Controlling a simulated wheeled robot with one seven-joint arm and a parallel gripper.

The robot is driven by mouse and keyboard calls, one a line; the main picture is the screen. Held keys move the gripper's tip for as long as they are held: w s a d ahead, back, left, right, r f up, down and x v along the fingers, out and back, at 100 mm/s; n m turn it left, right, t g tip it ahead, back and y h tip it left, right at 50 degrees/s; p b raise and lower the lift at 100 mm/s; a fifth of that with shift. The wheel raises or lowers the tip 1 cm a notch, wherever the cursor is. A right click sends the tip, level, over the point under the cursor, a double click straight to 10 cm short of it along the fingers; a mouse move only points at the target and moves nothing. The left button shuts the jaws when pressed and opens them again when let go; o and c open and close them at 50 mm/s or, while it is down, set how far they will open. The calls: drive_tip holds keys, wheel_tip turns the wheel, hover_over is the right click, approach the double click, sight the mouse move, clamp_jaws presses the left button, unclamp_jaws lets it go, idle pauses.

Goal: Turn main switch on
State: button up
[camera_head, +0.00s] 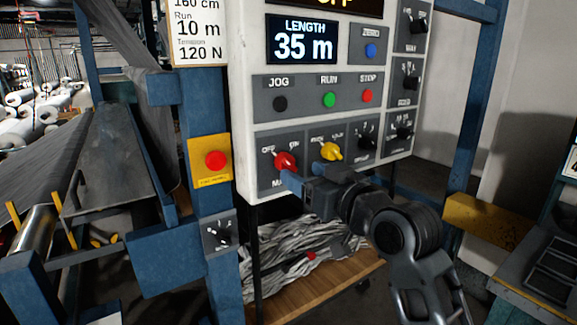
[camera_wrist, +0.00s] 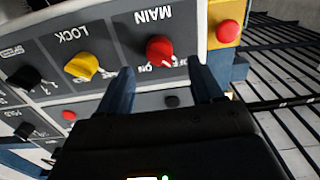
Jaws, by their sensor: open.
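The main switch (camera_head: 286,161) is a red rotary knob on the lower left of the grey control panel (camera_head: 243,100). OFF is printed at its upper left and ON at its upper right. The knob appears to point toward OFF. It also shows in the wrist view (camera_wrist: 159,49), where the panel is upside down and the label reads MAIN. My gripper (camera_head: 288,178) is just below the knob in the head view, partly hiding the label. In the wrist view my gripper (camera_wrist: 162,80) is open, with one finger to each side of the knob's line. Contact cannot be told.
A yellow lock knob (camera_head: 330,151) is close to the right of the main switch, with black knobs (camera_head: 367,143) beyond. A red stop button on a yellow plate (camera_head: 215,160) stands left on a blue post. JOG, RUN (camera_head: 329,99) and STOP buttons are above.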

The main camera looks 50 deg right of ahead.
sight(292, 166)
drive_tip(key=shift+p+x, duration=0.75)
drive_tip(key=shift+x, duration=1.9)
drive_tip(key=c, duration=1.1)
